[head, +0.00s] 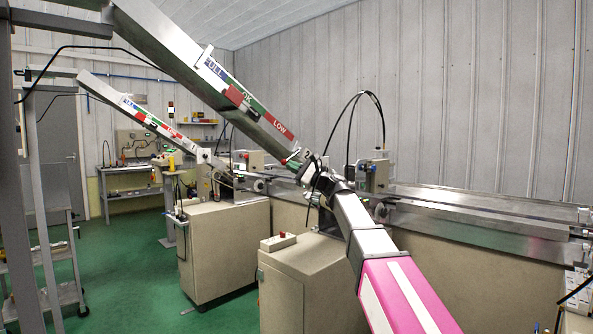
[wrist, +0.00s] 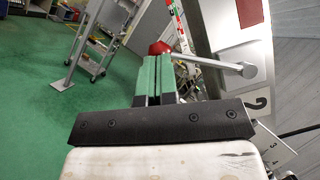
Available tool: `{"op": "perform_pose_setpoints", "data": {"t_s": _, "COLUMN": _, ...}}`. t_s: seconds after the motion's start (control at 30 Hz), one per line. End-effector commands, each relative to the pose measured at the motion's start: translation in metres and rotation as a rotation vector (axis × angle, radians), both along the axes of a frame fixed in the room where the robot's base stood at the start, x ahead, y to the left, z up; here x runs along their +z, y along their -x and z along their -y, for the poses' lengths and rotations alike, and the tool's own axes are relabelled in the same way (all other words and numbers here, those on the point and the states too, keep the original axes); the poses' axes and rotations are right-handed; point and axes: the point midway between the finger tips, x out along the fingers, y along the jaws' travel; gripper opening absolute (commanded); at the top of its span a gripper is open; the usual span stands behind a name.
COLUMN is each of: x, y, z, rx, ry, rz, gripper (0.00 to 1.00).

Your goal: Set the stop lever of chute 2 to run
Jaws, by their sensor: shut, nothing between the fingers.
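Chute 2 (head: 232,95) is the nearer sloping metal chute, with FULL, OK and LOW labels on its side. The stop lever is a grey rod (wrist: 212,63) running from a round pivot at right to a red knob (wrist: 160,47) at left. My gripper (wrist: 158,60) has green fingers, held together and empty. Their tips are just in front of the red knob; I cannot tell whether they touch it. In the head view my gripper (head: 318,185) is by the chute's lower end, and the lever is too small to read clearly.
A second chute (head: 150,118) slopes down behind, to the left. Beige cabinets (head: 225,250) and a long metal conveyor (head: 480,218) stand below. A grey cart (head: 50,270) is at the left. Green floor (head: 140,270) lies open between cart and cabinets.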

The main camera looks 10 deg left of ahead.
Motion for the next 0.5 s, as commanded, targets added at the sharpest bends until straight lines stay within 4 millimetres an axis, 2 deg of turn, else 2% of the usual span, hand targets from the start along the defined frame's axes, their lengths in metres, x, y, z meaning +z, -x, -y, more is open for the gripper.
{"op": "perform_pose_setpoints", "data": {"t_s": 0.5, "x": 0.0029, "y": 0.0030, "z": -0.0017, "rx": 0.001, "ry": -0.027, "rz": -0.034, "gripper": 0.00}}
